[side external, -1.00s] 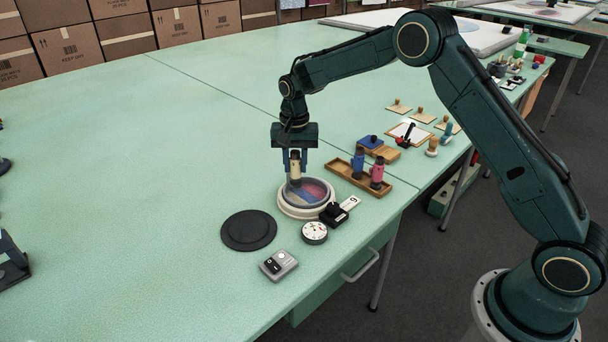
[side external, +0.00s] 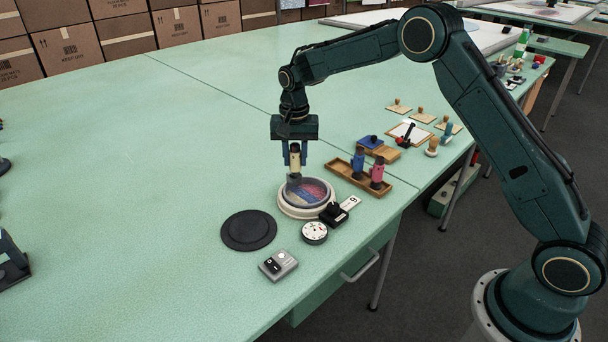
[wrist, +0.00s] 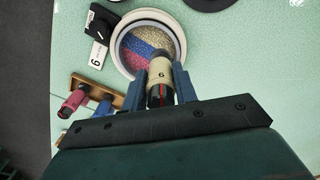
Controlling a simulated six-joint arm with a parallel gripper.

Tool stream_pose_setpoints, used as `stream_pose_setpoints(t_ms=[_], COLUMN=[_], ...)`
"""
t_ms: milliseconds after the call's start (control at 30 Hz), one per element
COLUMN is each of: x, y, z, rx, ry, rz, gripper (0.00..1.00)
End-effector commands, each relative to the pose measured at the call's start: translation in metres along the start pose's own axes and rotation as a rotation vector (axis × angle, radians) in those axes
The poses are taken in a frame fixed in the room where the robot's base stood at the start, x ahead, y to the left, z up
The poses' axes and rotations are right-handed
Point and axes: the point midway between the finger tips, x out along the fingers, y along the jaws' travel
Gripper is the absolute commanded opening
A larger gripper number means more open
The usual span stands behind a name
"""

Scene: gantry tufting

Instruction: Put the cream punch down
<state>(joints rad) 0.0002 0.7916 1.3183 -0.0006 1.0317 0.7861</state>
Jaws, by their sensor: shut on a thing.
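My gripper (side external: 294,157) is shut on the cream punch (side external: 295,166) and holds it upright over the round white-rimmed dish (side external: 306,211). In the wrist view the cream punch (wrist: 160,80) sits between the two blue fingers and has a dark mark on its side. The dish (wrist: 122,58) lies below it, with cream, blue and pink stripes inside. A wooden tray (side external: 345,180) stands right of the dish and holds a blue punch (side external: 358,166) and a pink punch (side external: 377,174). The far side of the held punch is hidden.
A black round lid (side external: 248,231) lies left of the dish. A white dial (side external: 314,233), a grey switch box (side external: 278,265) and a black device with a number tag (side external: 336,212) sit near the front. The table's left side is mostly clear.

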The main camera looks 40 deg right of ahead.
Motion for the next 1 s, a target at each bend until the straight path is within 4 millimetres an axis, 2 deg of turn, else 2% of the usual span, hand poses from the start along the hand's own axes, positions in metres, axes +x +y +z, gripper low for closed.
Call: stream_pose_setpoints(t_ms=[233,467,800,1000], x=[-0.009,-0.031,-0.078,-0.103], y=[0.005,0.023,0.074,0.108], z=[-0.017,-0.056,-0.123,-0.151], rx=[0.003,0.005,0.006,0.005], ry=[0.002,0.003,0.003,0.003], rz=[-0.002,-0.004,-0.003,-0.002], gripper=[0.10,0.10,0.10,0.10])
